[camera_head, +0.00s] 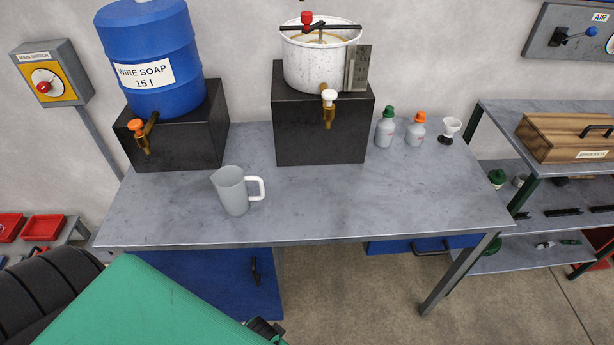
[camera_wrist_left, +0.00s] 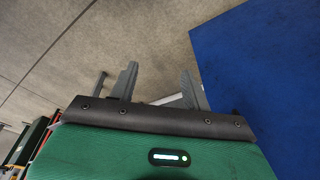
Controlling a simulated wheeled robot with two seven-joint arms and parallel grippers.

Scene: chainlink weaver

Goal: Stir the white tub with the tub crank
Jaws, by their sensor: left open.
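The white tub (camera_head: 309,68) stands on a black block (camera_head: 320,135) at the back middle of the bench in the head view. It has a brass tap with a white knob at its front. The tub crank, with a red knob (camera_head: 307,18), lies across the top of the tub, and yellowish contents show inside. My left gripper (camera_wrist_left: 158,74) is open and empty in the left wrist view, its two fingers apart over the floor, beside a blue panel. It is far from the tub. My right gripper is not in view.
A blue wire soap drum (camera_head: 155,45) stands on a black block at left. A grey jug (camera_head: 233,190) stands on the bench (camera_head: 400,200) in front. The bench's front right is clear.

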